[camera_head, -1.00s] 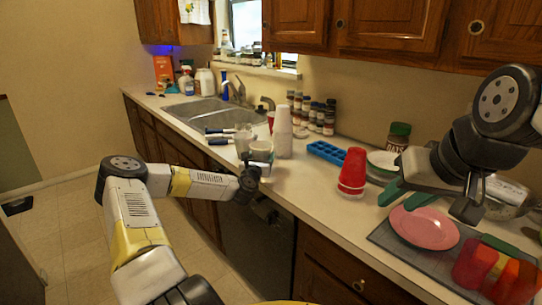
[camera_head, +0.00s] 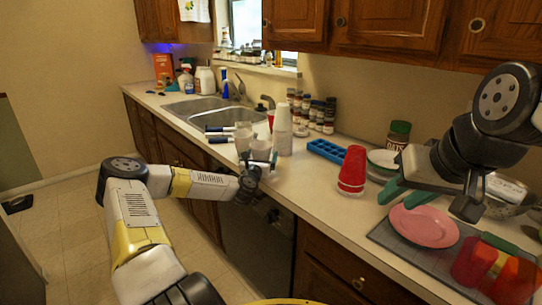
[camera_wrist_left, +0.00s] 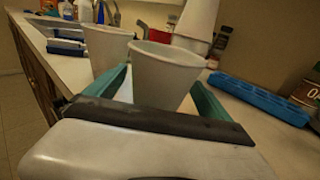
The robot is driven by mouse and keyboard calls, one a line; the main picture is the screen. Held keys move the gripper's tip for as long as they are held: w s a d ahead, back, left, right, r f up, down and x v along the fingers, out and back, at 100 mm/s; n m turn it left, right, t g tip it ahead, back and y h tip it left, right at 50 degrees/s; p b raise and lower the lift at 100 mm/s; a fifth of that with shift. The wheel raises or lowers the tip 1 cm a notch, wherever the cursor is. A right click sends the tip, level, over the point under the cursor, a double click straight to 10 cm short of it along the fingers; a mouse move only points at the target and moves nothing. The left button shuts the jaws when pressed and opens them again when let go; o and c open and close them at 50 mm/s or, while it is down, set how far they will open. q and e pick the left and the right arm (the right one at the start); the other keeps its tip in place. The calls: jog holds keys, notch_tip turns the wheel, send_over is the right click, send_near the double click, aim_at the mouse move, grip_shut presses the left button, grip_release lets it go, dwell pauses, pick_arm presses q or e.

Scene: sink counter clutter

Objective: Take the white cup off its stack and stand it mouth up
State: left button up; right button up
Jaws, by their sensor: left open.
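A white cup (camera_head: 260,150) stands mouth up on the counter side of the sink. In the left wrist view this cup (camera_wrist_left: 166,72) is upright between the two teal fingers of my left gripper (camera_wrist_left: 160,95). The left fingers are open around it; its base is hidden by the gripper body. In the head view my left gripper (camera_head: 261,162) is low at the cup, near the counter's front edge. A stack of white cups (camera_head: 283,132) stands mouth down just behind it. Another white cup (camera_head: 243,138) stands mouth up to the left. My right gripper (camera_head: 403,195) is open and empty.
An upside-down red cup stack (camera_head: 352,170) and a blue tray (camera_head: 327,151) stand right of the white cups. A pink plate (camera_head: 424,227) lies on a grey mat below my right gripper. Spice jars line the wall; the sink (camera_head: 200,107) is at the left.

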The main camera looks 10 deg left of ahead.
pick_arm(q)
jog(key=s, duration=0.8)
jog(key=shift+w, duration=0.1)
